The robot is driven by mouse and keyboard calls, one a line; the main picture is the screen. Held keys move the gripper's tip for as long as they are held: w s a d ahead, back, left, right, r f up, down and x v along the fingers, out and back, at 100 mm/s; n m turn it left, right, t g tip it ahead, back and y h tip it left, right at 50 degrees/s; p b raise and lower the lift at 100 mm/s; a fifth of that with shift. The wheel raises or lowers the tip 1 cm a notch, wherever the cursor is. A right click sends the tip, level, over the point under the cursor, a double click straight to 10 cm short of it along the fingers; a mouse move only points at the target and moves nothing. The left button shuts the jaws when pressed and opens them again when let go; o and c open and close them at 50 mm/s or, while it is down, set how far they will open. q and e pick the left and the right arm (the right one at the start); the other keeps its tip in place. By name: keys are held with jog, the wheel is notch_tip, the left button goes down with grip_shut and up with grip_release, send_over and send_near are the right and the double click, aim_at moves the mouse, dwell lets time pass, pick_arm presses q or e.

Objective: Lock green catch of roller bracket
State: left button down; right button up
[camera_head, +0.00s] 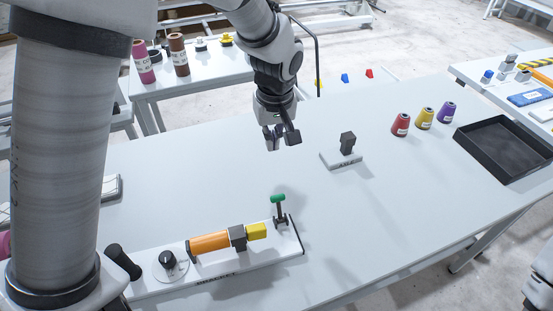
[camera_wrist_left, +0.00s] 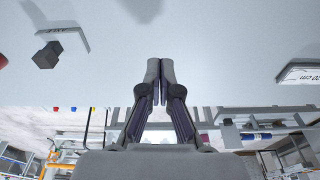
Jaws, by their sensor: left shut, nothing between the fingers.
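The roller bracket (camera_head: 292,238) is a long white base near the front of the table. An orange roller (camera_head: 209,243) with a yellow end (camera_head: 256,231) lies along it, with a dark grey block (camera_head: 238,237) around it. The green catch (camera_head: 278,199) stands upright on a dark lever at the bracket's right end. My left gripper (camera_head: 280,142) is above the table, behind the catch and apart from it. In the left wrist view its fingers (camera_wrist_left: 160,72) are together and empty. The catch is not visible there.
A small white stand with a dark block (camera_head: 347,145) is right of my left gripper. Red (camera_head: 400,125), yellow (camera_head: 425,118) and purple (camera_head: 446,112) thread cones and a black tray (camera_head: 505,147) are farther right. The table between gripper and catch is clear.

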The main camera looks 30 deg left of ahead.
pick_arm(q)
jog(key=s+r, duration=0.1)
jog(key=s, duration=0.1)
jog(key=p, duration=0.4)
send_over(279, 208)
jog(key=w+a, duration=0.2)
notch_tip(279, 208, down, 12)
jog(key=shift+w+r, duration=0.15)
jog(key=shift+w, duration=0.05)
pick_arm(e)
jog(key=r, duration=0.2)
jog(key=s+r, duration=0.1)
jog(key=r, duration=0.1)
jog(key=shift+d, duration=0.25)
pick_arm(q)
jog(key=shift+w+a, duration=0.1)
pick_arm(e)
jog(key=shift+w+f, duration=0.1)
